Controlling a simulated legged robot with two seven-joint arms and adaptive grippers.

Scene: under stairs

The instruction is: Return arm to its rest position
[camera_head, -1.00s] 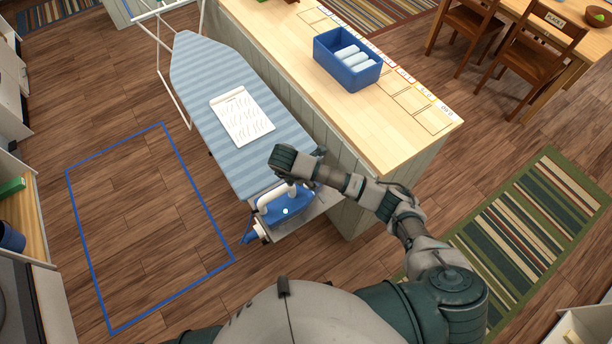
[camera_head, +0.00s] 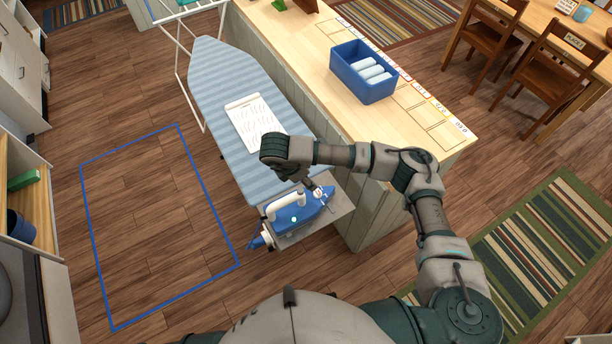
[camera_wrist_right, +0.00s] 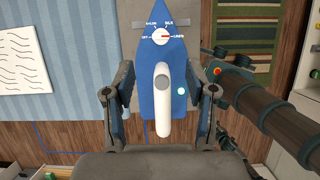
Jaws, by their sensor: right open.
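My right arm (camera_head: 345,155) reaches over the near end of the ironing board (camera_head: 235,85). Its right gripper (camera_wrist_right: 160,78) is open in the wrist view, with one finger on each side of the white handle of a blue iron (camera_wrist_right: 180,60). No finger is seen closed on the handle. In the head view the iron (camera_head: 312,210) lies on the grey rest (camera_head: 335,211) at the board's near end, its tip to the upper right. The wrist hides most of the gripper there. The iron's dial (camera_wrist_right: 163,36) faces the wrist camera. My left gripper is out of view.
A printed sheet (camera_head: 252,122) lies on the board. Right of the board, a wooden counter (camera_head: 365,125) holds a blue bin (camera_head: 350,85) with white rolls inside. A blue floor outline (camera_head: 95,240) encloses clear floor at left. Chairs (camera_head: 485,45) stand at upper right.

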